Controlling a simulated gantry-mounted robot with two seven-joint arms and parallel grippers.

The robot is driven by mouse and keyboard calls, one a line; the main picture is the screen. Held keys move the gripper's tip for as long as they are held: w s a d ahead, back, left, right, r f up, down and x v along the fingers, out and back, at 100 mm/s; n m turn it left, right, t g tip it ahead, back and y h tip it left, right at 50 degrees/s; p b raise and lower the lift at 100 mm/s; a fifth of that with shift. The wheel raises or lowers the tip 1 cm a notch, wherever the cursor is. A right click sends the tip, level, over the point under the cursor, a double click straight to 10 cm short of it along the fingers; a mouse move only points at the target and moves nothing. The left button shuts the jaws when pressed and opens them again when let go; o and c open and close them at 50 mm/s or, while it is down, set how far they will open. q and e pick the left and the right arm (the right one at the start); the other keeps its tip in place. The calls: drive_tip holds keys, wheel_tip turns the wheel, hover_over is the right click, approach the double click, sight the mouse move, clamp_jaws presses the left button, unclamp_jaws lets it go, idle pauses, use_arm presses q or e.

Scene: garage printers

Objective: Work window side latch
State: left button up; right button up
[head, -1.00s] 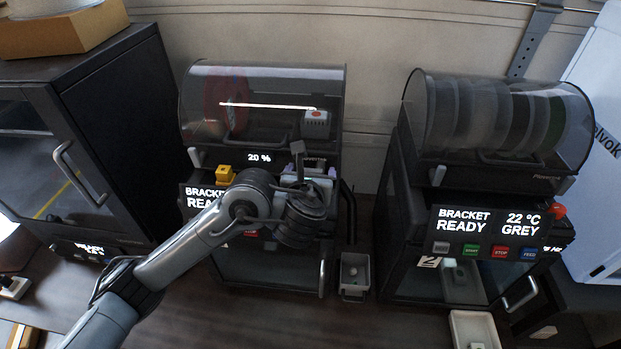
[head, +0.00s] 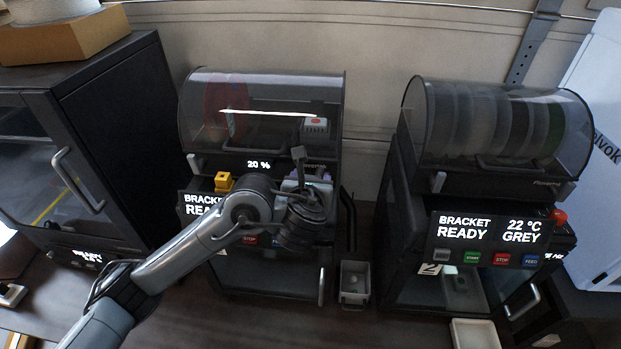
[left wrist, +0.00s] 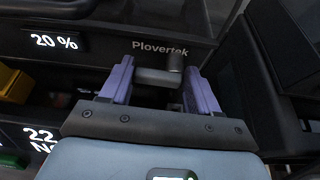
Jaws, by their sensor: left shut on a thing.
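The middle printer (head: 262,165) has a curved smoky window cover (head: 285,90) with a red spool inside. A light latch (head: 195,161) sits at the cover's lower left side. My left gripper (head: 318,176) is at the cover's lower right side, in front of the printer. In the left wrist view, its purple fingers (left wrist: 158,82) are shut on a small grey latch (left wrist: 158,77), just below the "Plovertek" lettering. In the head view my arm and wrist hide that latch. My right gripper is not in view.
A yellow block (head: 223,182) is on the middle printer, left of my wrist. A second printer (head: 480,230) stands to the right, with a small grey bin (head: 354,282) between them. A dark cabinet (head: 110,120) stands at left. The table's front middle is clear.

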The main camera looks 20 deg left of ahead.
use_arm(q)
drive_tip(key=shift+r+m+y+p, duration=0.3)
drive_tip(key=shift+r+m+p, duration=0.1)
drive_tip(key=shift+p, duration=0.4)
drive_tip(key=m+y+p, duration=0.1)
drive_tip(key=p, duration=0.1)
drive_tip(key=m+y+p, duration=0.1)
drive_tip(key=m+p, duration=0.1)
drive_tip(key=p, duration=0.1)
drive_tip(key=d+m+y+p, duration=0.1)
drive_tip(key=p, duration=0.1)
drive_tip(key=shift+w+r+m+g, duration=0.2)
drive_tip(key=shift+r+m+g, duration=0.1)
drive_tip(key=shift+r, duration=0.1)
drive_tip(key=m+y+p, duration=0.1)
drive_tip(key=p, duration=0.1)
drive_tip(key=d+m+y+p, duration=0.1)
drive_tip(key=m, duration=0.1)
drive_tip(key=shift+w+p, duration=0.1)
drive_tip(key=shift+p, duration=0.3)
drive_tip(key=m, duration=0.1)
drive_tip(key=m+t+y+p, duration=0.1)
drive_tip(key=shift+w+d+f+m, duration=0.1)
drive_tip(key=shift+d+f+m, duration=0.05)
drive_tip(key=shift+d+m, duration=0.15)
drive_tip(key=shift+d+f+m+t+y+p, duration=0.15)
drive_tip(key=shift+m+t+y+p, duration=0.25)
drive_tip(key=shift+m, duration=0.3)
